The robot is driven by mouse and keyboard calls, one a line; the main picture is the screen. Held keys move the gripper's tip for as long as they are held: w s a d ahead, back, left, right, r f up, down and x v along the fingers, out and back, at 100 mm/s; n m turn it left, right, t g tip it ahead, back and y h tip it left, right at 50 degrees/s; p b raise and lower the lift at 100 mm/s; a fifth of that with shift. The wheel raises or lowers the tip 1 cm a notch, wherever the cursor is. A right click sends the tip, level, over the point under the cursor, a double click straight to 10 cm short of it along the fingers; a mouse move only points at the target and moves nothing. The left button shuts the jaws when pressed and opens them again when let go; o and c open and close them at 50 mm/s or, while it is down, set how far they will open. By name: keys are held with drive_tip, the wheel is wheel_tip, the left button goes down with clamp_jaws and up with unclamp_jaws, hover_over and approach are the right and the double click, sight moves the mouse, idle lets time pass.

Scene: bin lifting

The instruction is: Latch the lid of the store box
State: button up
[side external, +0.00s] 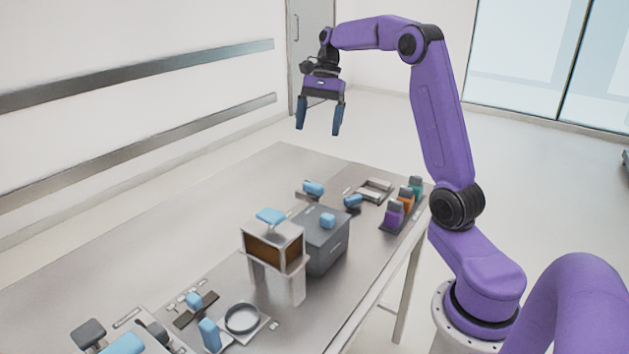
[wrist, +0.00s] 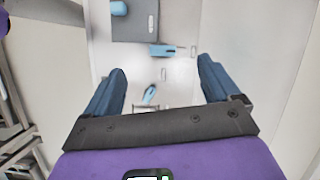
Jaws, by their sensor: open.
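The grey box (side external: 330,250) stands on the steel table, with its top covered by a flat grey lid (side external: 318,216) bearing a blue knob (side external: 327,221). I take it to be the store box. Part of a grey box (wrist: 135,28) also shows at the top of the wrist view, with a blue handle-like piece (wrist: 163,50) at its lower edge. I cannot tell whether that piece is its latch or whether the lid is fastened. My gripper (side external: 318,130) is open and empty, high above the far end of the table, apart from everything. Its fingers (wrist: 162,72) are spread in the wrist view.
A raised wooden-fronted box (side external: 274,249) with a blue handle stands close beside the grey box. Coloured containers (side external: 406,203) stand at the table's right edge. A round ring (side external: 242,318) and several blue-handled fixtures occupy the near end. The table's far left is clear.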

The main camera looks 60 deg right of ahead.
drive_tip(key=d+m, duration=0.2)
drive_tip(key=d, duration=0.3)
approach(314, 183)
drive_tip(key=shift+t, duration=0.3)
drive_tip(key=x, duration=0.9)
drive_tip(key=shift+s+f, duration=0.1)
drive_tip(key=shift+s, duration=0.1)
drive_tip(key=shift+c, duration=0.3)
drive_tip(key=c, duration=1)
